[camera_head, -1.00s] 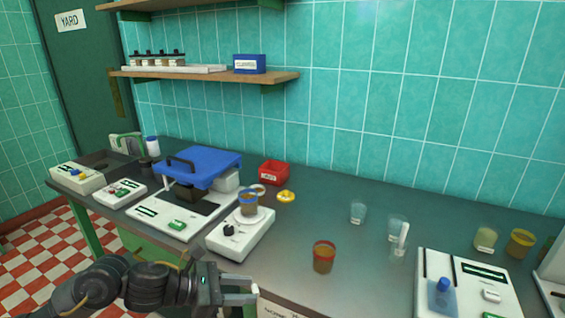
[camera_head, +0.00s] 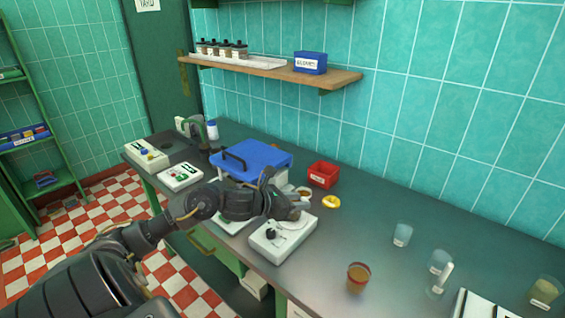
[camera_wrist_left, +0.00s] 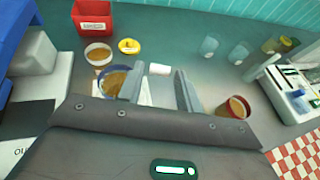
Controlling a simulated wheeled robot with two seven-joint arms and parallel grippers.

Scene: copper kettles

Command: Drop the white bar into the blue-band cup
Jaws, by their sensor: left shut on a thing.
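My left gripper (camera_head: 296,212) is over the white stirrer plate (camera_head: 283,240) at the bench's front. In the left wrist view its fingers (camera_wrist_left: 160,76) are shut on the small white bar (camera_wrist_left: 160,69), held between the tips. The blue-band cup (camera_wrist_left: 114,82), with amber-brown contents, stands just left of the fingers in that view, partly hidden by the left finger. In the head view my gripper hides that cup. My right gripper is not in view.
A red-band cup (camera_head: 358,279) stands to the right on the bench. Clear cups (camera_head: 402,234) stand farther right, one with a white stick. A red bin (camera_head: 323,174), a yellow ring (camera_head: 331,202) and a blue case (camera_head: 262,156) are behind the stirrer plate.

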